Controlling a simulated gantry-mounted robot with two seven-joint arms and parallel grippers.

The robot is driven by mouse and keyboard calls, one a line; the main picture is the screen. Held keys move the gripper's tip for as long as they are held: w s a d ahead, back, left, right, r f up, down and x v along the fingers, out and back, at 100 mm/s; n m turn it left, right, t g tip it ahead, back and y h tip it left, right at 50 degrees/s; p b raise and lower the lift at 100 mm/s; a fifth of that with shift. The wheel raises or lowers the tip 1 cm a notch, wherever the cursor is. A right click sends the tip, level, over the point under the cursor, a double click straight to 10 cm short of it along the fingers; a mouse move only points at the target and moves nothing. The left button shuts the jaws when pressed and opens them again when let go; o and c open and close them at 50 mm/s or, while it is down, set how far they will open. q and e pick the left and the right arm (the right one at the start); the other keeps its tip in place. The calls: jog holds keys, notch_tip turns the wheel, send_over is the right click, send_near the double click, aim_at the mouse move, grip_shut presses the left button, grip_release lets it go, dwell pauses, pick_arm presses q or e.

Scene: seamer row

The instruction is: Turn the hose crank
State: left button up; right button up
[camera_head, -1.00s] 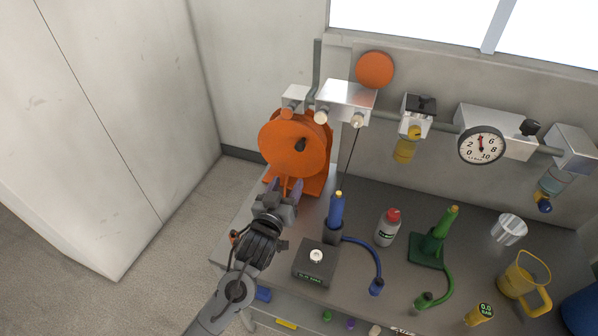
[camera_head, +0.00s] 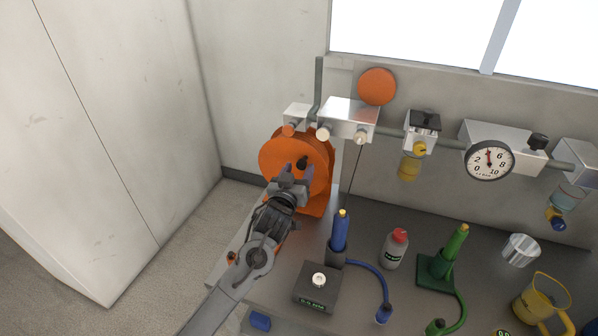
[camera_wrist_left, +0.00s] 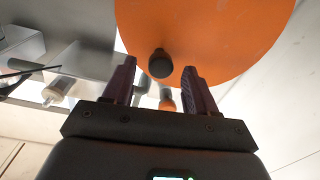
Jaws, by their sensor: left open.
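The orange hose reel (camera_head: 285,155) stands at the back left of the bench, its round face toward me. The crank's dark knob (camera_head: 302,162) sticks out from that face. My left gripper (camera_head: 294,173) is open, just in front of the reel, with its fingertips close to the knob. In the left wrist view the dark knob (camera_wrist_left: 160,64) lies between and just beyond the two fingertips of the left gripper (camera_wrist_left: 160,78), and the orange disc (camera_wrist_left: 210,30) fills the upper part. I see no contact between fingers and knob. My right gripper is not in view.
Metal blocks (camera_head: 348,118) and a pipe run along the wall right of the reel. A blue torch (camera_head: 340,232), a dark box (camera_head: 316,288), a red-capped bottle (camera_head: 395,248) and a green torch (camera_head: 455,245) stand on the bench. The floor at left is clear.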

pick_arm(q)
jog(key=shift+w+d, duration=0.1)
jog(key=shift+w, duration=0.4)
grip_shut()
